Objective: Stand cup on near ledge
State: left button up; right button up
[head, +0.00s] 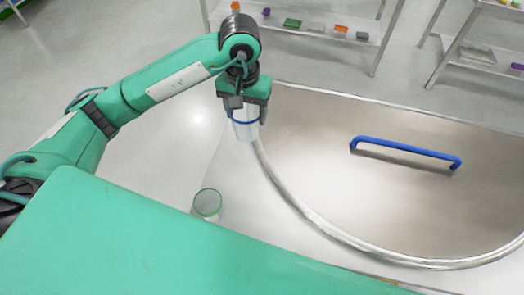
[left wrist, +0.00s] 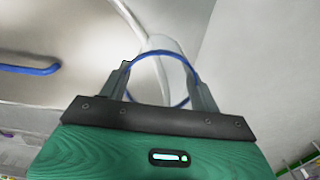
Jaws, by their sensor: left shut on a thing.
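My left gripper (head: 246,112) is shut on a clear, whitish cup with a blue rim (head: 245,131). The cup hangs below the fingers, rim up and roughly upright, beside the curved metal edge. In the left wrist view, the fingers (left wrist: 160,84) sit on either side of the blue rim, and the cup's pale body (left wrist: 160,44) shows beyond it. I cannot tell whether its base touches the surface. A second clear cup with a green rim (head: 207,204) stands on the pale near ledge (head: 181,168). My right gripper is not in view.
Shelves with small coloured items (head: 292,23) are at the back. The pale ledge around the green-rimmed cup looks clear.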

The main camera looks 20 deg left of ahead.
pick_arm(q)
notch_tip(320, 180, down, 19)
jog(key=p, duration=0.3)
dwell(0.3)
jog(key=shift+f, duration=0.15)
jog(key=o, duration=1)
jog(key=shift+c, duration=0.2)
